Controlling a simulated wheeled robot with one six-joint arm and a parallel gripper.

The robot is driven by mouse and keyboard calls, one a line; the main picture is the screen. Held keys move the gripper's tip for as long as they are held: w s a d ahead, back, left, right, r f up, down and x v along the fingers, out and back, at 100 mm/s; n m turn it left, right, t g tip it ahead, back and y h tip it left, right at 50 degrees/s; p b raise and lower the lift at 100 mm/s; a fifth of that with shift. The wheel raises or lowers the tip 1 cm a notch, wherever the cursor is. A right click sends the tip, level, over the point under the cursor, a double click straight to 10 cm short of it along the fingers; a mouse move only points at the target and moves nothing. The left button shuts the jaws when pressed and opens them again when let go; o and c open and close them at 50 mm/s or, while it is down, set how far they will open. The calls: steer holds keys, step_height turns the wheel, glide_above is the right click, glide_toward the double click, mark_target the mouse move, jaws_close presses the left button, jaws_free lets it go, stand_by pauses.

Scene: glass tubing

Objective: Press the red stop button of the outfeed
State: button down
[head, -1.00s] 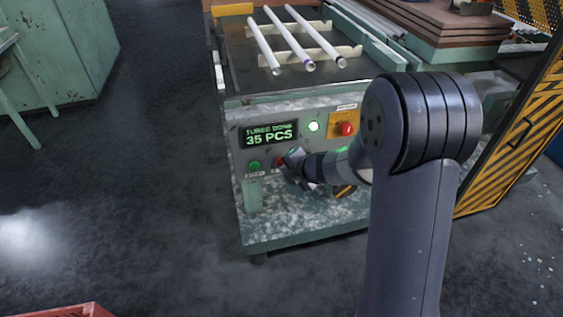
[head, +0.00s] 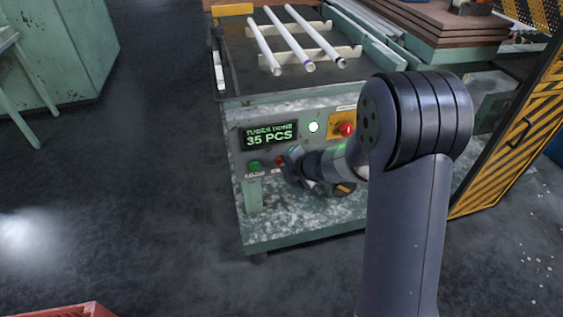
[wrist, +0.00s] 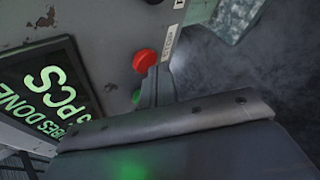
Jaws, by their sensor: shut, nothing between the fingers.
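The red stop button (head: 279,160) sits low on the outfeed's grey front panel, right of a green button (head: 254,166). In the wrist view the red button (wrist: 143,60) shows as a round cap beside a small label (wrist: 168,43). My gripper (head: 289,158) is shut and empty, just right of the red button in the head view. In the wrist view its fingertips (wrist: 157,73) are at the button's edge and overlap it slightly. I cannot tell whether they touch it. The green button (wrist: 136,95) is partly hidden behind the gripper.
A lit display (head: 269,135) reads 35 PCS. A larger red mushroom button (head: 347,129) sits on a yellow plate to the upper right. White tubes (head: 290,38) lie on top. A striped guard (head: 515,130) stands at right.

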steer(key=shift+w+a+p, duration=0.15)
steer(key=shift+w+p, duration=0.15)
steer(key=shift+w, duration=0.2)
stand_by(0.4)
steer(key=shift+s, duration=0.15)
steer(key=shift+s+d+b, duration=0.25)
steer(key=shift+s+b, duration=0.15)
steer(key=shift+s, duration=0.35)
steer(key=s+b, duration=0.1)
steer(key=s, duration=0.1)
steer(key=s+d, duration=0.1)
steer(key=s, duration=0.1)
steer(key=shift+s+d+b, duration=0.2)
steer(key=shift+s+b, duration=0.2)
stand_by(0.6)
